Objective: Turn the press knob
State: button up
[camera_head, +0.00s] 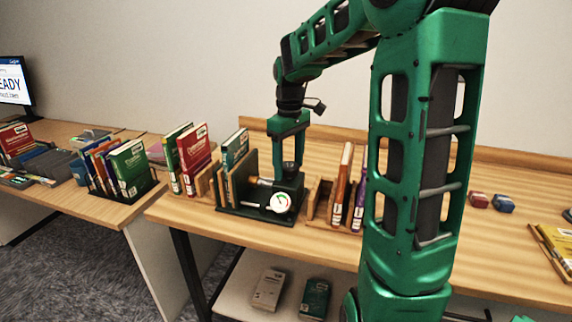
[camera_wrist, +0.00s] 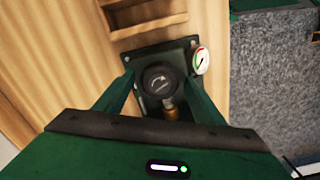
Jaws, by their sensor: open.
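The press knob (camera_wrist: 158,80) is a round black knob with a curved white arrow on its top face. It sits on a dark green press base (camera_head: 247,211), which carries a round white gauge (camera_head: 280,202); the gauge also shows in the wrist view (camera_wrist: 201,60). My green gripper (camera_head: 289,150) points down over the knob. In the wrist view its two fingers (camera_wrist: 159,82) stand open, one on each side of the knob. I cannot tell whether either finger touches it. A brass-coloured fitting (camera_wrist: 171,108) shows below the knob.
Books between wooden boards (camera_head: 238,172) stand just left of the press. A wooden holder with upright books (camera_head: 341,190) stands to its right. Red and blue small blocks (camera_head: 490,202) lie farther right. A shelf below holds two boxes (camera_head: 268,290).

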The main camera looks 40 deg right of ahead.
aim_at(288, 164)
jog(key=c, duration=1.1)
jog(key=shift+o, duration=0.2)
jog(key=shift+m, duration=0.3)
jog(key=shift+m, duration=3)
jog(key=o, duration=1.1)
jog(key=shift+c, duration=0.2)
jog(key=shift+r, duration=0.1)
notch_tip(288, 164, up, 11)
jog(key=shift+f, duration=0.2)
